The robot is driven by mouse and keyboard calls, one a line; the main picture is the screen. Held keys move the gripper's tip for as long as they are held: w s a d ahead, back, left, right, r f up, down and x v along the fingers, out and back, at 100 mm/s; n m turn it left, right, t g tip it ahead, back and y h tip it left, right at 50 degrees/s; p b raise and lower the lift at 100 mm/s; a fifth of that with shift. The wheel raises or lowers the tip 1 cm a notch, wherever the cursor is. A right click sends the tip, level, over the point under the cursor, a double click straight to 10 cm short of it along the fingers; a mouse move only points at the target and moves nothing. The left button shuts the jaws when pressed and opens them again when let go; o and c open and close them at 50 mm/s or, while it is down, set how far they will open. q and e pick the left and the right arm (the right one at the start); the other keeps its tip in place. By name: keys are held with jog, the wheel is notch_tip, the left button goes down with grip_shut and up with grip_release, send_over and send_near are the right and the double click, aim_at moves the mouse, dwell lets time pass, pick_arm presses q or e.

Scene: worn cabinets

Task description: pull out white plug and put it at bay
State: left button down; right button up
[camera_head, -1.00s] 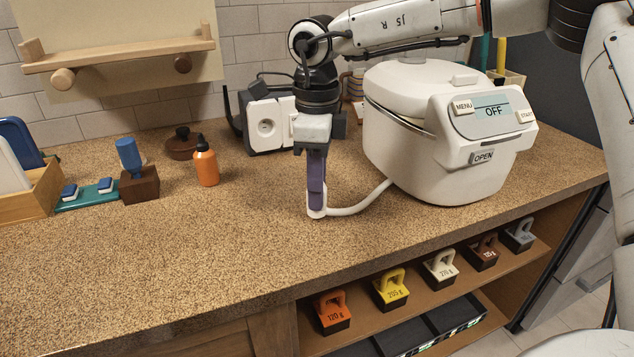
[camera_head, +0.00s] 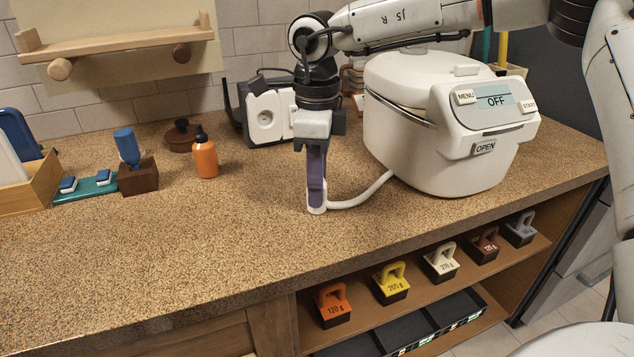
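The white plug (camera_head: 317,208) is at the end of a white cord (camera_head: 362,192) that runs to the white rice cooker (camera_head: 440,120), whose display reads OFF. My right gripper (camera_head: 317,190) points down with its purple fingers closed around the plug, at or just above the counter. The white socket box (camera_head: 266,118) stands behind the gripper against the wall, and its visible left outlet is empty. Part of the box is hidden by my arm. My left gripper is not in view.
An orange bottle (camera_head: 205,155), a brown block with a blue item (camera_head: 137,175) and a teal tray (camera_head: 90,189) stand on the left. The counter (camera_head: 200,250) in front is clear. Weights such as the yellow one (camera_head: 391,282) sit on the shelf below.

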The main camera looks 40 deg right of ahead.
jog(key=o, duration=0.3)
jog(key=shift+o, duration=0.2)
jog(key=shift+r, duration=0.3)
notch_tip(320, 180, up, 10)
jog(key=shift+p, duration=0.35)
notch_tip(320, 180, up, 6)
jog(key=p, duration=0.5)
jog(key=shift+f+p, duration=0.1)
jog(key=shift+p, duration=0.3)
